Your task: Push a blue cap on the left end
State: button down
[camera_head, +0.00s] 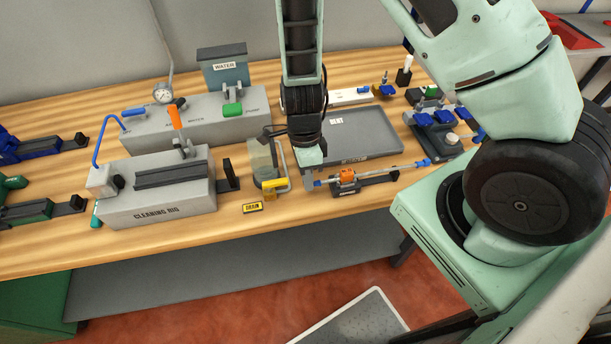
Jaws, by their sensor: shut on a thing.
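A thin tube assembly (372,174) lies across a small dark holder (347,187) with an orange clamp (346,174), near the table's front edge. A blue fitting (423,163) is on its right end. My gripper (308,182) points down at the assembly's left end, close to the front left corner of the grey tray. It is shut on a small blue cap (318,183), of which only a bit shows beside the fingers. The fingers hide whether the cap touches or sits on the tube end.
The grey tray (375,140) lies behind. A clear container and yellow-handled drain valve (274,184) stand close left of my gripper. The cleaning rig (160,205) is farther left. A rack of blue fittings (440,125) is at right.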

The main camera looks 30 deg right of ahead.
jog(key=shift+d, duration=0.15)
jog(key=c, duration=1.9)
grip_release()
jog(key=shift+s, duration=0.1)
jog(key=o, duration=0.8)
jog(key=shift+r, duration=0.1)
jog(key=p+v, duration=0.2)
jog(key=s+p+v, duration=0.1)
jog(key=p+v, duration=0.3)
jog(key=shift+s+a+r+p, duration=0.15)
jog(key=shift+a+r+p, duration=0.1)
jog(key=shift+r+p, duration=0.2)
